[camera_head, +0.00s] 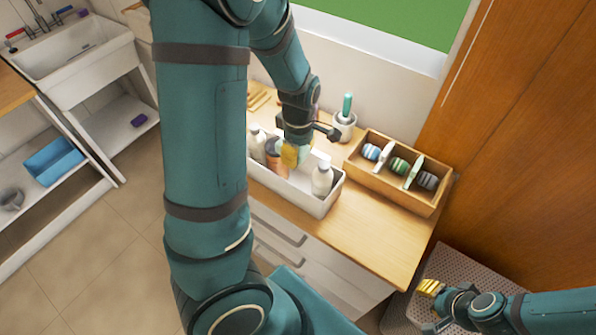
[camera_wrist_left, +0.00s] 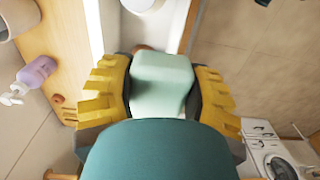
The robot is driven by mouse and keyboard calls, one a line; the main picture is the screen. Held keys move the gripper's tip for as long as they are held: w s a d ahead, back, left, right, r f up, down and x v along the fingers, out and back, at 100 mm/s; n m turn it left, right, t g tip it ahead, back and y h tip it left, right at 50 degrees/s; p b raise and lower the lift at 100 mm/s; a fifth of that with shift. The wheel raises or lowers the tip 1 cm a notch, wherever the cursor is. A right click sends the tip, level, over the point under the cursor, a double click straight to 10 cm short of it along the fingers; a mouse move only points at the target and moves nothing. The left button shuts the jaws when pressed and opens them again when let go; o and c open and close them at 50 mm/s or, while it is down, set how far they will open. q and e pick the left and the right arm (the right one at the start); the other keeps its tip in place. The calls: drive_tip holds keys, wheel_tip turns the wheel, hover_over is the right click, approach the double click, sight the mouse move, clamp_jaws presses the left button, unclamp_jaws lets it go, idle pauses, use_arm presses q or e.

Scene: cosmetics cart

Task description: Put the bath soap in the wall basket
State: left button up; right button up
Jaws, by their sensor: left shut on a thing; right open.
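My left gripper (camera_head: 291,156) is over the white bin on the wooden counter, partly hidden behind its own wrist in the head view. In the left wrist view its yellow fingers (camera_wrist_left: 158,92) are shut on a pale green block, the bath soap (camera_wrist_left: 162,78). The soap sits between both fingers, with its lower part hidden by my teal gripper body. I cannot make out a basket on the wall in either view.
The white bin (camera_head: 334,195) holds several bottles. A wooden divided box (camera_head: 425,204) with rolled items stands right of it, and a cup with a green-handled brush (camera_head: 345,122) behind. A lilac pump bottle (camera_wrist_left: 38,72) and a washing machine (camera_wrist_left: 288,162) show in the wrist view. The counter's front right is clear.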

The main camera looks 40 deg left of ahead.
use_arm(q)
wheel_tip(320, 180, down, 8)
drive_tip(key=b, duration=0.1)
idle(0.4)
drive_tip(key=shift+s, duration=0.1)
drive_tip(key=shift+f+b, duration=0.5)
drive_tip(key=shift+f, duration=0.15)
drive_tip(key=o, duration=1.2)
